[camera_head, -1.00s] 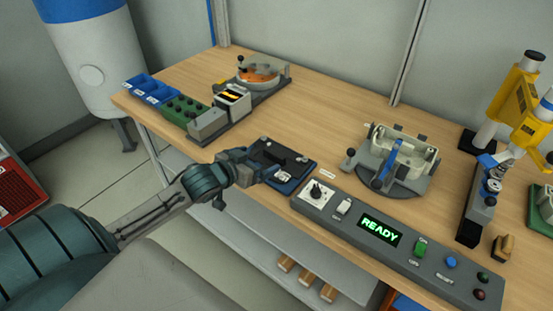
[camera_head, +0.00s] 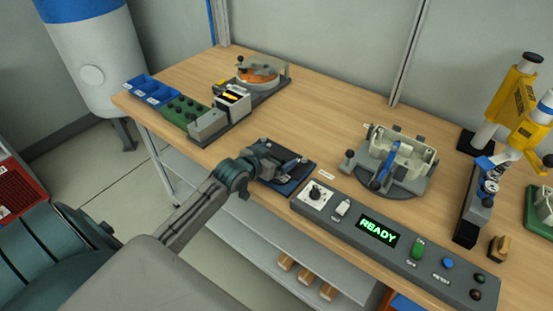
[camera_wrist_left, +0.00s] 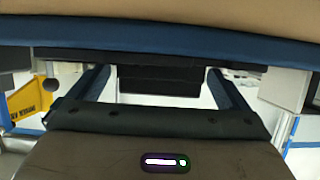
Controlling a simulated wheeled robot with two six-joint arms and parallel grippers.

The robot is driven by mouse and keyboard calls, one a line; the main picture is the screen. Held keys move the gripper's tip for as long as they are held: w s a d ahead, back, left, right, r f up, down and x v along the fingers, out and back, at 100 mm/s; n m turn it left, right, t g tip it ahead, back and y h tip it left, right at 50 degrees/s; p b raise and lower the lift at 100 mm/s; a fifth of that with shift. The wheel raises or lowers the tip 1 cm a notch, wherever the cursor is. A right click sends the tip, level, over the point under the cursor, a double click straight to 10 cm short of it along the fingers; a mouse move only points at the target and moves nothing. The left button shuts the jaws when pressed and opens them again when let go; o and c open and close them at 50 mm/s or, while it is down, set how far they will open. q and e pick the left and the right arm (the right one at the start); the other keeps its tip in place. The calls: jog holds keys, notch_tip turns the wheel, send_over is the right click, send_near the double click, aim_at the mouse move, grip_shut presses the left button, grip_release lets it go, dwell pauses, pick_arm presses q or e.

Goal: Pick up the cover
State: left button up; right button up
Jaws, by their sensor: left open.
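A dark, flat part that looks like the cover (camera_head: 270,147) lies on a blue tray (camera_head: 308,173) at the front edge of the bench. My left gripper (camera_head: 285,164) is low over this tray, with its fingers pointing right and away, and hides part of the cover. In the left wrist view the two fingers (camera_wrist_left: 158,85) stand wide apart, one each side of a black block (camera_wrist_left: 158,78) seen between and beyond them. The tray's blue edge (camera_wrist_left: 160,38) crosses the top. I cannot tell whether the fingers touch anything. My right gripper is not in view.
A control panel reading READY (camera_head: 379,231) runs along the front edge, right of the tray. A cream housing (camera_head: 418,158) sits in a grey fixture behind it. A yellow tool stand (camera_head: 516,98) is at the right. Bare wood lies behind the tray.

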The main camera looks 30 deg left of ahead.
aim_at(274, 154)
pick_arm(q)
jog(key=c, duration=1.1)
notch_tip(274, 154, up, 10)
jog(key=shift+b, duration=0.7)
jog(key=shift+n+y, duration=0.3)
jog(key=shift+y, duration=0.1)
jog(key=s+d, duration=0.1)
jog(key=d, duration=0.4)
jog(key=s+d, duration=0.1)
jog(key=d, duration=0.3)
jog(key=s+d, duration=0.2)
jog(key=d, duration=0.3)
jog(key=shift+s+d+f, duration=0.1)
jog(key=shift+d+f, duration=0.25)
jog(key=shift+s+d+r, duration=0.15)
jog(key=shift+s+d, duration=0.2)
jog(key=shift+d, duration=0.25)
